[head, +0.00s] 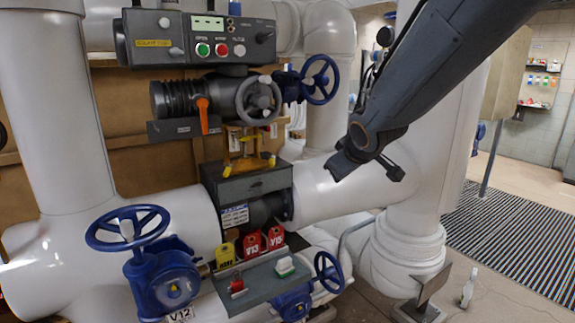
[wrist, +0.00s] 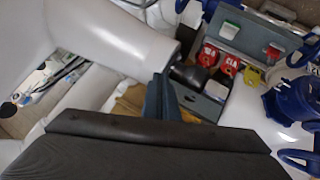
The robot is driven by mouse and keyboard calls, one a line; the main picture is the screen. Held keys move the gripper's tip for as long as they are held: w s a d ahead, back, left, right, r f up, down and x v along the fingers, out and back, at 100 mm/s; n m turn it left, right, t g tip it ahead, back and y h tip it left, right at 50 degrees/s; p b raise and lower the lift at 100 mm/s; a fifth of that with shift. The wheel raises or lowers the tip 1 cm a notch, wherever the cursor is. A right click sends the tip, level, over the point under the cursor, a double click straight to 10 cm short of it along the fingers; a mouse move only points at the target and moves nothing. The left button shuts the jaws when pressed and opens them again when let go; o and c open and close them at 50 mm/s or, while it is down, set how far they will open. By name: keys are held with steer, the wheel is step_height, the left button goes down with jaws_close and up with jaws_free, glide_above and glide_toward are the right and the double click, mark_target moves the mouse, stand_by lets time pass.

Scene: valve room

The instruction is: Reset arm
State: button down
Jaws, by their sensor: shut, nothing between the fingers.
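My gripper (head: 338,168) is dark blue-grey and hangs from my arm, which comes in from the upper right of the head view. It is shut and empty, in front of the white horizontal pipe (head: 345,190). In the wrist view the closed fingers (wrist: 158,92) point up the picture, with the white pipe (wrist: 105,30) to their left and a grey box (wrist: 203,100) beyond them to the right. I cannot tell whether the fingertips touch anything.
A control box (head: 200,38) is above.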

steer(key=s+d+f+m+g, duration=0.3)
steer(key=s+f, duration=0.6)
steer(key=s, duration=0.4)
steer(key=s+d+f+m+g, duration=0.3)
steer(key=s+f, duration=0.6)
steer(key=s, duration=0.4)
steer(key=shift+f+m+g+h, duration=0.2)
steer(key=shift+m+g+h, duration=0.2)
steer(key=shift+m+g, duration=0.6)
steer(key=shift+w, duration=0.1)
